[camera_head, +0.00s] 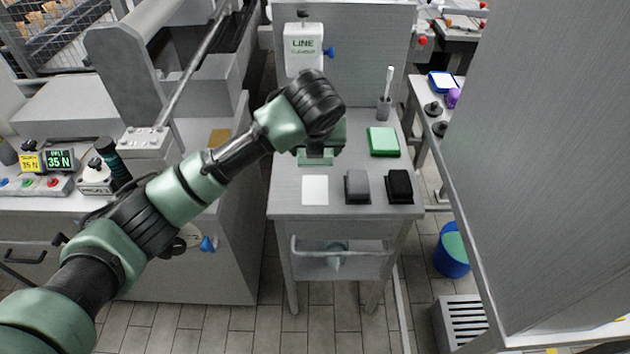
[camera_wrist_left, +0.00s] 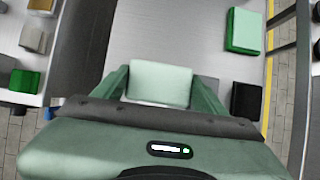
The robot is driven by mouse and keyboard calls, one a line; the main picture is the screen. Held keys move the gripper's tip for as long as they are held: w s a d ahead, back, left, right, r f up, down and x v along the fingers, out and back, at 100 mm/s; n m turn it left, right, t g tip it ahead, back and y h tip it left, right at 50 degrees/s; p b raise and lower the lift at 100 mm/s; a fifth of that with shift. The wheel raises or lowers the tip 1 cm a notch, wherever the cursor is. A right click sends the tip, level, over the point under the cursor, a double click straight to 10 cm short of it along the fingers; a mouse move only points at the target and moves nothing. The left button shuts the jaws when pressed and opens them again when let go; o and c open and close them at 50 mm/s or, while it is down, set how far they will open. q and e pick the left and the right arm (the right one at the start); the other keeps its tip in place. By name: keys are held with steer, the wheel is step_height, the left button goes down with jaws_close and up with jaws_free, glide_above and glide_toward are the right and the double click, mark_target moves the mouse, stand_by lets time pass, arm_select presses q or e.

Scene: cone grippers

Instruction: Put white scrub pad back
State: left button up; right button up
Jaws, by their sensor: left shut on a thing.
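My left gripper (camera_head: 315,158) is above the small grey table (camera_head: 283,205), near its left side. In the left wrist view it is shut on the white scrub pad (camera_wrist_left: 160,82), which shows pale between the two fingers. In the head view the gripper and wrist mostly hide the held pad. A flat white square (camera_head: 315,190) lies on the table just in front of the gripper. A grey pad (camera_head: 357,187) and a black pad (camera_head: 400,187) lie in a row to its right. My right gripper is not in view.
A green pad or box (camera_head: 383,142) lies behind the black pad. A brush stands in a holder (camera_head: 384,110) at the table's back right. A white LINE box (camera_head: 304,48) hangs on the panel behind. A large grey panel (camera_head: 550,150) stands at the right.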

arm_select(q)
step_height(320, 180, down, 11)
steer(key=shift+r, duration=0.1)
steer(key=o, duration=1.3)
steer(key=v, duration=1.2)
